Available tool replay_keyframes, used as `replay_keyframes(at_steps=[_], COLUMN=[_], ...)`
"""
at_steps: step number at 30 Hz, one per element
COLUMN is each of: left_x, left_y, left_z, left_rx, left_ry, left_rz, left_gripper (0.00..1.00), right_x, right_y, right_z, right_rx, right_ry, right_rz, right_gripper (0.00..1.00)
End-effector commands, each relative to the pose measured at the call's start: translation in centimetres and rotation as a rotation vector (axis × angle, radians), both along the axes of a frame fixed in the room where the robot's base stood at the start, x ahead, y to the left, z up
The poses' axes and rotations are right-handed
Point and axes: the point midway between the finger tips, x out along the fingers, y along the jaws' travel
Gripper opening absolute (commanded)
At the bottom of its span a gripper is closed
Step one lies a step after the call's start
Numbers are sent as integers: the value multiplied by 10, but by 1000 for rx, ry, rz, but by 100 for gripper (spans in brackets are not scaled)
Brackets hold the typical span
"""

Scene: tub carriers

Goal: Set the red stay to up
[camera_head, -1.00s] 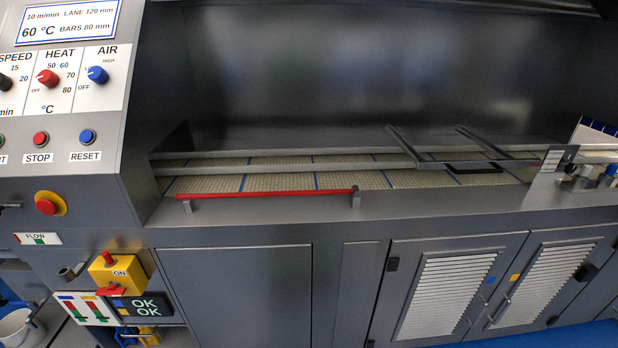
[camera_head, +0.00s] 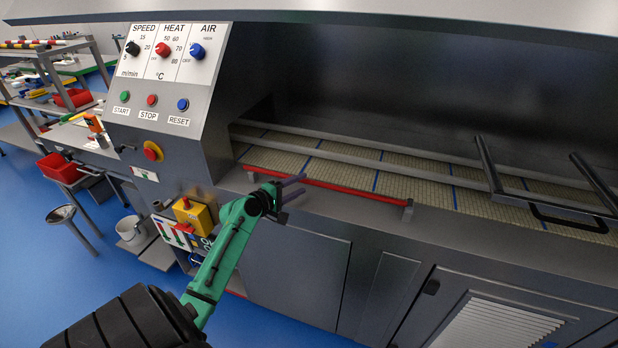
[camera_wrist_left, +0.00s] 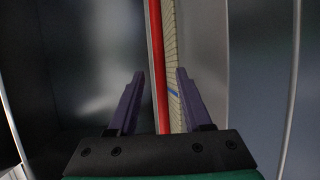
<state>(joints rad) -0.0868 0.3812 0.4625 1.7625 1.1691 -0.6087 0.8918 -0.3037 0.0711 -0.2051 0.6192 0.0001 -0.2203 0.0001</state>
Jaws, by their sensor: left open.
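The red stay (camera_head: 350,190) is a long thin bar lying flat along the front edge of the conveyor bed, with a small grey bracket (camera_head: 407,211) at its right end. My left gripper (camera_head: 301,185) is at the stay's left part in the head view, its dark fingers pointing right. In the left wrist view my left gripper (camera_wrist_left: 160,74) is open, and the red stay (camera_wrist_left: 157,45) runs lengthwise between its two fingers in the picture. I cannot tell whether a finger touches it. The gripper hides a piece of the stay. My right gripper is not in view.
A grey rail (camera_head: 370,162) runs behind the stay above the beige belt (camera_head: 445,190). A dark metal frame (camera_head: 545,211) sits over the belt at the right. The control panel (camera_head: 165,75) rises at the left. A yellow switch box (camera_head: 198,216) is below it.

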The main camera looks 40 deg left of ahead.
Motion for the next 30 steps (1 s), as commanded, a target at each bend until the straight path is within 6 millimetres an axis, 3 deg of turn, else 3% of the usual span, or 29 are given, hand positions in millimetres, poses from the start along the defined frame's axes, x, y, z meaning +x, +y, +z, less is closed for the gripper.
replay_keyframes(at_steps=[3,6,14,15,18,19,30], left_x=[24,36,40,40,39,39,39], left_y=[-1,-2,-3,-3,-3,-3,-3], left_z=[-3,-6,-8,-8,-8,-8,-8], left_rx=[-1,1,2,2,2,2,1], left_ry=[0,1,2,2,2,1,2], left_rz=[1,0,-1,-1,-1,0,0], left_gripper=[50,50,50,46,7,0,0], right_x=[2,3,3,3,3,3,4], right_y=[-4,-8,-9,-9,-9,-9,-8], right_z=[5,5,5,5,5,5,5], right_rx=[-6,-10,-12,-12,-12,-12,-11], right_ry=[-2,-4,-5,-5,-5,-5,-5], right_rz=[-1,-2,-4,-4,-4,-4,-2], right_gripper=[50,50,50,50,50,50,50])
